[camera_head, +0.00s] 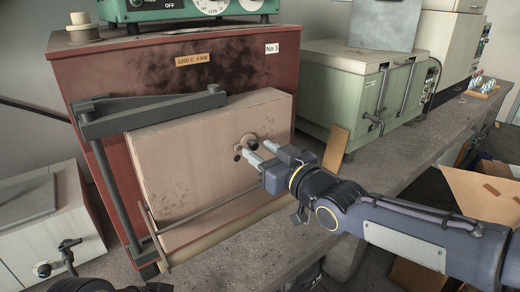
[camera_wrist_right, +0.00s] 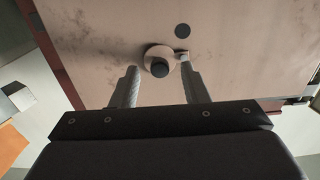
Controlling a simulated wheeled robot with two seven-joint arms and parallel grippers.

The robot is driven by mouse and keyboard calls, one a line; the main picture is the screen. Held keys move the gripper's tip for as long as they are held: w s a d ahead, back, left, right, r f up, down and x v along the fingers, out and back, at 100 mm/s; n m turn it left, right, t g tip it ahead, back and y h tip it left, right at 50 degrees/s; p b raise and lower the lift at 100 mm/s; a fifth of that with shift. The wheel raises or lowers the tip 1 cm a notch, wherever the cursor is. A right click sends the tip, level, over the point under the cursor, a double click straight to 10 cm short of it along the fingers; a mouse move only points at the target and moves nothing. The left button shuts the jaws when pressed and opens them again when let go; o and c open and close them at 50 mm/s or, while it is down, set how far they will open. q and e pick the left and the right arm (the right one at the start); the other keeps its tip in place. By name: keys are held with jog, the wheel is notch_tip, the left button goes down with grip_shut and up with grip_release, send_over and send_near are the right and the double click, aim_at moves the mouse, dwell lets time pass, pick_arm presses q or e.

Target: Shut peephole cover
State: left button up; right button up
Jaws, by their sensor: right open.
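The pale furnace door (camera_head: 190,165) carries a small round peephole cover (camera_head: 248,138), a pale disc with a dark knob. The cover also shows in the right wrist view (camera_wrist_right: 151,52), with the knob (camera_wrist_right: 160,69) on it. A dark round spot, seemingly the peephole (camera_wrist_right: 182,31), lies apart from the disc, above and right of it in that view. My right gripper (camera_head: 260,151) is open close in front of the door, its fingers on either side of the knob in the wrist view. I cannot tell whether they touch it. My left gripper is not clearly visible.
The red furnace (camera_head: 130,75) bears the door and a dark hinge arm (camera_head: 150,110). A green furnace (camera_head: 345,95) stands to the right, with a thin tan board (camera_head: 336,148) leaning near it. A cardboard box (camera_head: 485,200) is at far right. Concrete bench (camera_head: 390,150) shows between.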

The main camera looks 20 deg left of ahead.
jog(key=shift+x, duration=0.9)
grip_shut()
